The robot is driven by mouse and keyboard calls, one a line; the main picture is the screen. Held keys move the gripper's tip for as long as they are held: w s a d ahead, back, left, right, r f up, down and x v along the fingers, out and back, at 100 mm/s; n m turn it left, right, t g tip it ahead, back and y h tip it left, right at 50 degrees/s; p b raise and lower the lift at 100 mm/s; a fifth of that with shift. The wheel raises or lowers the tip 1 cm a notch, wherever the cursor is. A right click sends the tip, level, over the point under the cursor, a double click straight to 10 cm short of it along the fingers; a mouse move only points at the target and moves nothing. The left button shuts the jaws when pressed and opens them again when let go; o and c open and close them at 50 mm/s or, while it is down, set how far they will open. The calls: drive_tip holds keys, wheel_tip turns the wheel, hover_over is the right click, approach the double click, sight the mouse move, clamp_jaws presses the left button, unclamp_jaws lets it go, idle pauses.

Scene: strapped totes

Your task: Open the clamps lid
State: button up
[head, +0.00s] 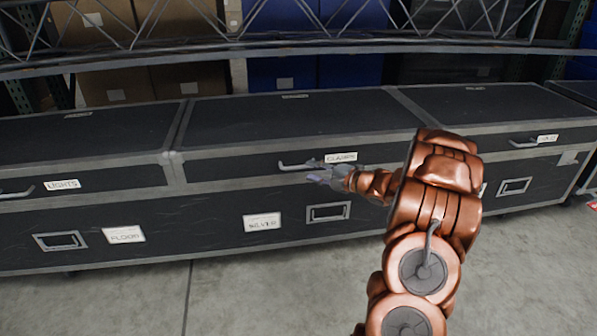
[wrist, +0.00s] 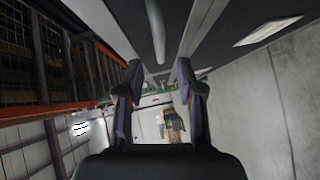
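The clamps lid (head: 290,118) is the dark middle lid with grey metal edges, lying closed on the long black case. Its front carries a white CLAMPS label (head: 341,157) and a grey bar handle (head: 296,166). My gripper (head: 318,178) is in front of the lid by the right part of the handle, overlapping it in the head view. In the wrist view the fingers of my gripper (wrist: 158,72) are spread apart with nothing between the tips. The handle (wrist: 155,28) shows ahead of the gap. Whether a finger touches it I cannot tell.
The LIGHTS lid (head: 80,130) is on the left and another closed lid (head: 490,103) on the right. The lower front has a SILVER label (head: 262,222) and recessed pulls. A metal truss (head: 300,45) crosses behind and above. The grey floor (head: 250,290) in front is clear.

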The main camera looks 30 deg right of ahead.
sight(298, 168)
drive_tip(key=shift+b+x, duration=0.8)
drive_tip(key=shift+x, duration=2.2)
drive_tip(key=shift+c, duration=0.3)
clamp_jaws()
